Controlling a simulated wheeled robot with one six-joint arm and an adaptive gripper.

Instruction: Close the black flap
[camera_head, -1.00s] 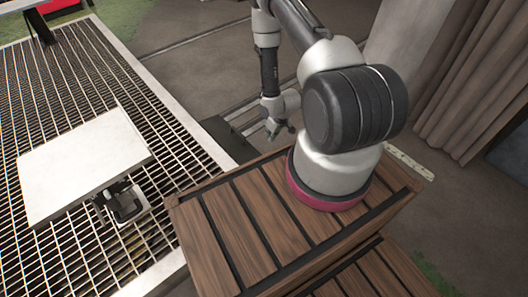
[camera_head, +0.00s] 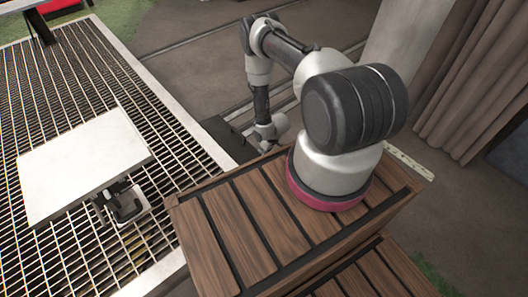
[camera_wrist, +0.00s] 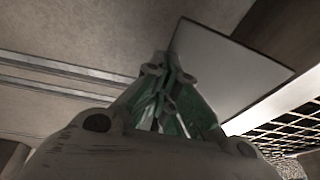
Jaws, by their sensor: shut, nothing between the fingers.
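The black flap (camera_head: 230,140) shows as a dark flat panel beside the right edge of the grated table, behind the wooden crate. How far open it stands is hard to tell. My gripper (camera_wrist: 167,68) is shut and empty in the wrist view. A flat grey panel (camera_wrist: 232,70) with a dark side edge lies just beyond and right of the fingertips; I cannot tell whether this is the flap or whether they touch. In the head view my wrist is low, just right of the flap, and the fingers are mostly hidden behind the crate.
A slatted wooden crate (camera_head: 236,222) stands in front, under my arm's base. The grated table (camera_head: 62,75) fills the left and holds a white board (camera_head: 80,165) with a small dark device (camera_head: 127,203) beside it. Floor rails (camera_wrist: 60,78) run at left in the wrist view. Curtains hang at right.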

